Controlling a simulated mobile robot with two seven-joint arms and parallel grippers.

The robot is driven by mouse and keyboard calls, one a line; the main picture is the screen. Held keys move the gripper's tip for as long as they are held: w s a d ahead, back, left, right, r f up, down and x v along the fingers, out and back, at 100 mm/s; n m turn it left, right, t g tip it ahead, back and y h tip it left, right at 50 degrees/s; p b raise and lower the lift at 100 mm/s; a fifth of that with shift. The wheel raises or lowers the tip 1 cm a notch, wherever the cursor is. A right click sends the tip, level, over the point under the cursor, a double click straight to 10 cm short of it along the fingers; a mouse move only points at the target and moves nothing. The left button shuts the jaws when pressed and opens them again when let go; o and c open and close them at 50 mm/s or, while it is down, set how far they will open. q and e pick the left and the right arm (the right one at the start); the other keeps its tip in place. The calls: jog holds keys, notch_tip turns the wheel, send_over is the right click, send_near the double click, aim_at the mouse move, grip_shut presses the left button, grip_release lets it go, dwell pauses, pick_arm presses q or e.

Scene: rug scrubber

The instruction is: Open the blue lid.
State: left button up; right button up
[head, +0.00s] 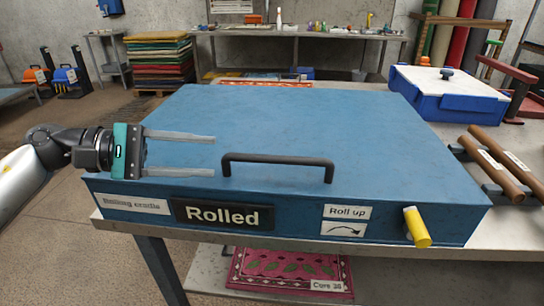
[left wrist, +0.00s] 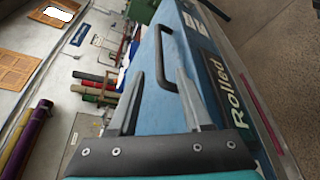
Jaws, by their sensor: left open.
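The blue lid (head: 300,115) lies shut and flat on the box marked "Rolled" and "Rolling cradle". A dark bar handle (head: 278,159) stands on its front part; it also shows in the left wrist view (left wrist: 159,58). My left gripper (head: 213,155) comes in from the left over the lid's front left part. Its fingers are open and empty, and their tips point right towards the left end of the handle. In the left wrist view, the handle appears ahead of and between the fingertips (left wrist: 159,70). My right gripper is not in view.
A yellow knob (head: 417,228) sticks out of the box front at the right, beside a "Roll up" label (head: 347,212). A blue tub with a white top (head: 450,92) and brown rollers (head: 497,165) lie to the right. A red rug (head: 290,274) lies below.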

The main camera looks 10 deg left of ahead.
aim_at(255, 158)
pick_arm(q)
jog(key=x, duration=1.2)
jog(key=shift+w, duration=0.1)
jog(key=shift+a, duration=0.1)
grip_shut()
dwell(0.9)
